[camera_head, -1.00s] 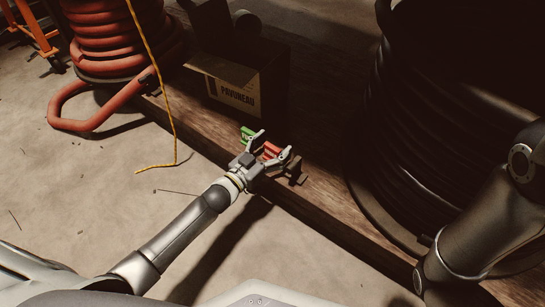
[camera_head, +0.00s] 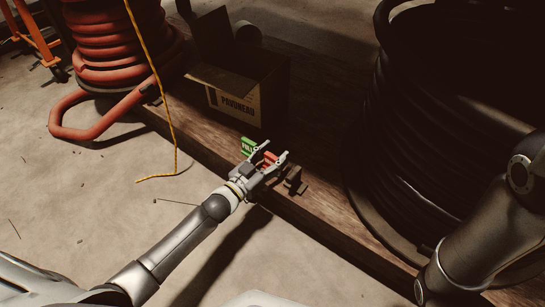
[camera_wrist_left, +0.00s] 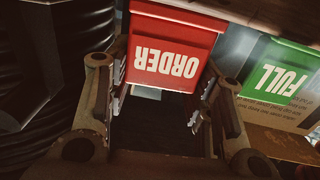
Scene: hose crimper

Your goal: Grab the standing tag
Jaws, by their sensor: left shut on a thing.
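A red tag (camera_head: 270,158) stands near the front edge of the wooden platform. In the left wrist view the same red tag (camera_wrist_left: 172,50) reads "ORDER" upside down. My left gripper (camera_head: 277,149) is shut on the red tag, with one finger at each side of it; the fingers also show in the left wrist view (camera_wrist_left: 165,85). A green tag (camera_head: 248,146) reading "FULL" is beside it, to the left in the head view; it also shows at the right of the left wrist view (camera_wrist_left: 278,78). My right gripper is out of view.
A cardboard box (camera_head: 240,95) stands behind the tags. A small dark bracket (camera_head: 295,182) is right of the gripper. A large black hose coil (camera_head: 425,130) fills the right; a red hose coil (camera_head: 112,40) and a yellow cord (camera_head: 160,85) are at the left.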

